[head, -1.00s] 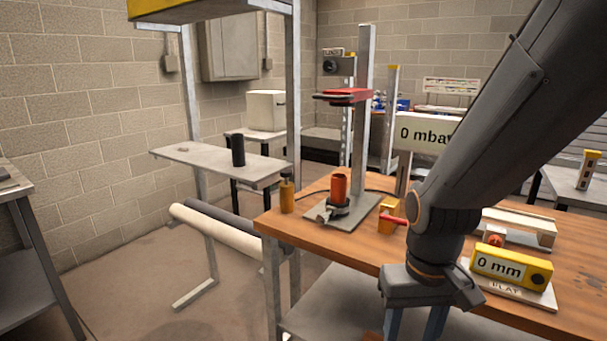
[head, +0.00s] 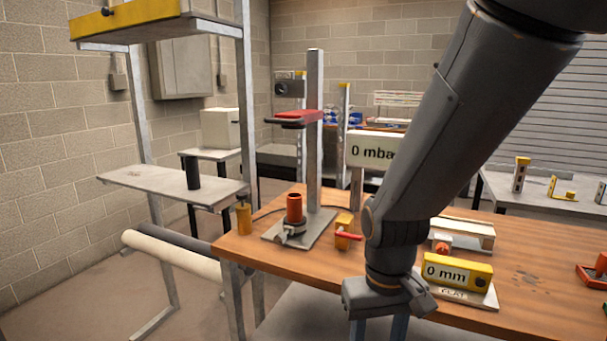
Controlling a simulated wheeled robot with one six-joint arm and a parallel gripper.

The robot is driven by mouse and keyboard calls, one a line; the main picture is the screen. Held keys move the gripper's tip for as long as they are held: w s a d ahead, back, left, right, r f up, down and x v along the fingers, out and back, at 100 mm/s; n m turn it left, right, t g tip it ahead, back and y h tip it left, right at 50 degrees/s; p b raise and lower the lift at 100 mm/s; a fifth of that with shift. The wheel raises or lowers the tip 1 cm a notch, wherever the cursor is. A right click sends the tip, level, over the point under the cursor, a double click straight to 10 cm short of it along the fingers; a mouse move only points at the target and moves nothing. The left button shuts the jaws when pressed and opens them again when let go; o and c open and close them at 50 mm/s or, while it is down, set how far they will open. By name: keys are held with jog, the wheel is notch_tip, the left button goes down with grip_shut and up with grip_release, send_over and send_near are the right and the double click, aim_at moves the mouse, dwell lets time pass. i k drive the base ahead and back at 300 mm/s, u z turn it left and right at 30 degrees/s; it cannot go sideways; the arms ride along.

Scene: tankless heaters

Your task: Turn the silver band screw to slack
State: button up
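An orange-red pipe stub (head: 294,208) stands on a grey plate (head: 318,232) near the left end of the wooden bench. A silver band with a small dark clamp part (head: 290,234) sits around its foot; the screw is too small to make out. My gripper (head: 379,330) points down in front of the bench's front edge, to the right of the band and nearer the camera. Its two blue-grey fingers stand apart with nothing seen between them. The fingertips are cut off by the lower picture edge.
A yellow block with a red lever (head: 346,233) stands right of the plate. A post with a red arm (head: 293,118) rises behind the pipe. The "0 mm" gauge (head: 457,272) and "0 mbar" sign (head: 375,150) are near my arm. A yellow bottle (head: 244,216) stands at the bench's left corner.

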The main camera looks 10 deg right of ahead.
aim_at(279, 238)
jog(key=z, duration=1.9)
jog(key=k, duration=0.75)
jog(key=u, duration=0.9)
jog(key=i, duration=0.5)
